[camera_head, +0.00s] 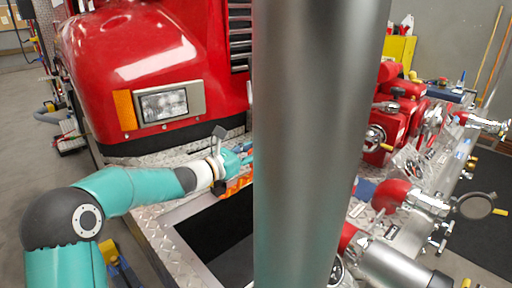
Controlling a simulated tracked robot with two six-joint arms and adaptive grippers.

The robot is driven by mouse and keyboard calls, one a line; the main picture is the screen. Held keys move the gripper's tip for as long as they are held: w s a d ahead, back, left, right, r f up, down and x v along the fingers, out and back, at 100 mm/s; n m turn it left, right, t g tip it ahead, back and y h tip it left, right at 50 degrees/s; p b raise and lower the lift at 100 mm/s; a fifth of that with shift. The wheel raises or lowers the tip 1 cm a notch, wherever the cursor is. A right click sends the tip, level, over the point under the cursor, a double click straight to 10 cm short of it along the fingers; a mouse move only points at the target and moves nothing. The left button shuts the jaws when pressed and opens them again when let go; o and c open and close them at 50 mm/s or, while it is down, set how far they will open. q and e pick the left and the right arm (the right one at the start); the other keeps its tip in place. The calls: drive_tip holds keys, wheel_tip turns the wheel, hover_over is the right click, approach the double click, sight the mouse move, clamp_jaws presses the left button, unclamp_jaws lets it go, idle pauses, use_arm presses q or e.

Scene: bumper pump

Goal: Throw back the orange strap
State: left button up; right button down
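The orange strap (237,186) lies at the edge of the dark open bin in the diamond-plate bumper. Only a short piece of it shows; a wide grey column hides whatever lies to its right. My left gripper (236,162) is just above and beside the strap, at the end of the teal arm from the left. Its fingertips are small and partly hidden, so I cannot tell whether it is open or touches the strap. My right gripper is not in view.
The red truck front with its headlight (164,104) rises behind my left arm. The diamond-plate bumper (172,240) surrounds the dark bin (215,232). Red and silver pump fittings (398,122) crowd the right side. The grey column (318,140) blocks the middle of the view.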

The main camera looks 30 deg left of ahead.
use_arm(q)
drive_tip(key=shift+w+d, duration=0.15)
drive_tip(key=shift+w, duration=0.3)
clamp_jaws()
